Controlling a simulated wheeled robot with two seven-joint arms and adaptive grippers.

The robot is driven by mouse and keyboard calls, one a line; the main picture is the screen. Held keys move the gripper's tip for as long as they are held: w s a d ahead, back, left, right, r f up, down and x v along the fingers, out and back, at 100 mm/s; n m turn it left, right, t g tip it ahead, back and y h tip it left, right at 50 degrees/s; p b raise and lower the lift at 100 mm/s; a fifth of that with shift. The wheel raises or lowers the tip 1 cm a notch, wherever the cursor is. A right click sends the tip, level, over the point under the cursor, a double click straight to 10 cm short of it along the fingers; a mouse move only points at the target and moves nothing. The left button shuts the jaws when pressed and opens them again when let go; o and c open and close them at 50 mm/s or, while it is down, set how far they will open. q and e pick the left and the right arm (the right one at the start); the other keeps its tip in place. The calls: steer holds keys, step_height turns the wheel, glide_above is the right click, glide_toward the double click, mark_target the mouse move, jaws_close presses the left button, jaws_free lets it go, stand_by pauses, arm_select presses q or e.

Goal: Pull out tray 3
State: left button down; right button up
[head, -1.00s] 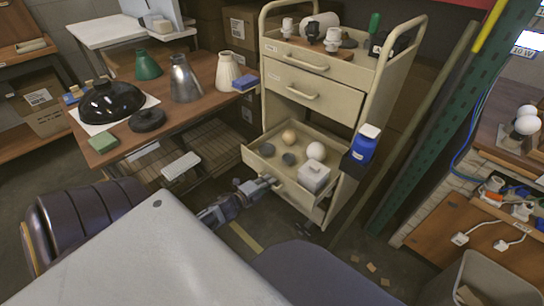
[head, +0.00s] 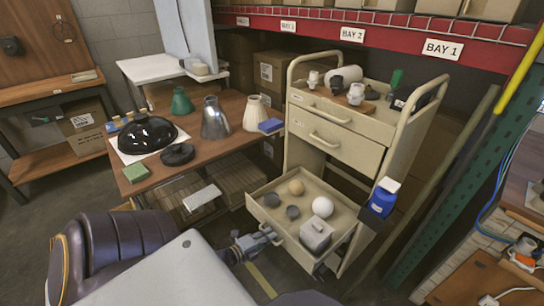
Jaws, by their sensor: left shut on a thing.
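Tray 3, the lowest drawer (head: 262,213) of the beige cart, stands pulled out toward me. In it lie a tan ball (head: 296,187), a white ball (head: 322,206), two dark grey round parts (head: 271,200) and a pale lidded box (head: 315,235). My left gripper (head: 268,235) is at the drawer's front, shut on its handle; the fingers largely hide the handle. My right gripper does not show.
The beige cart (head: 340,142) has two closed upper drawers and parts on top. A blue bottle (head: 382,198) sits at its right side. A wooden table (head: 226,154) with lampshades stands left. A green post (head: 440,215) rises right.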

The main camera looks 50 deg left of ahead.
arm_select(q)
steer(key=shift+s+f, duration=0.1)
steer(key=c, duration=1.5)
jaws_free()
steer(key=shift+s, duration=0.1)
steer(key=shift+v, duration=5.9)
steer(key=shift+s+a, duration=0.1)
steer(key=shift+s, duration=0.05)
